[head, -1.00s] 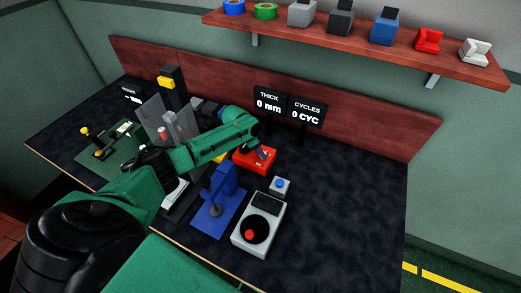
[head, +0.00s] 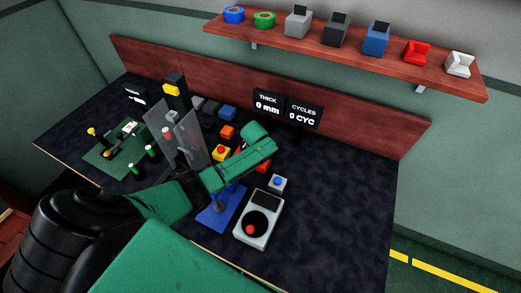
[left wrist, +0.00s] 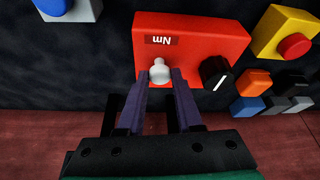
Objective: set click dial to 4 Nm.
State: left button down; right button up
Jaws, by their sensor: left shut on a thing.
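In the left wrist view a red box (left wrist: 203,48) carries a small dark label (left wrist: 162,40) reading Nm upside down, with no number legible. A white knob (left wrist: 159,71) stands on its near edge, and a black round dial (left wrist: 216,73) with a white pointer line sits to the right of it. My left gripper (left wrist: 162,78) has its two purple fingers on either side of the white knob, shut on it. In the head view my green left arm covers most of the red box (head: 264,166) and hides the fingers. My right gripper is not in view.
A yellow box with a red button (left wrist: 294,45) and a box with a blue button (left wrist: 54,6) stand beside the red box. A grey unit with a red knob (head: 257,226) and a clear panel (head: 185,135) stand nearby. The worktop's right side (head: 340,185) is clear.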

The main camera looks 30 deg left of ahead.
pick_arm(q)
jog(key=n, duration=0.1)
jog(key=n+y+b, duration=0.1)
jog(key=n, duration=0.1)
jog(key=shift+w+d+n, duration=0.15)
jog(key=shift+n, duration=0.15)
jog(key=shift+r+n+g+y+b, duration=0.1)
jog(key=shift+n+g+y+b, duration=0.6)
jog(key=shift+n, duration=1)
jog(key=shift+w, duration=0.1)
jog(key=c, duration=0.6)
grip_release()
jog(key=shift+d, duration=0.1)
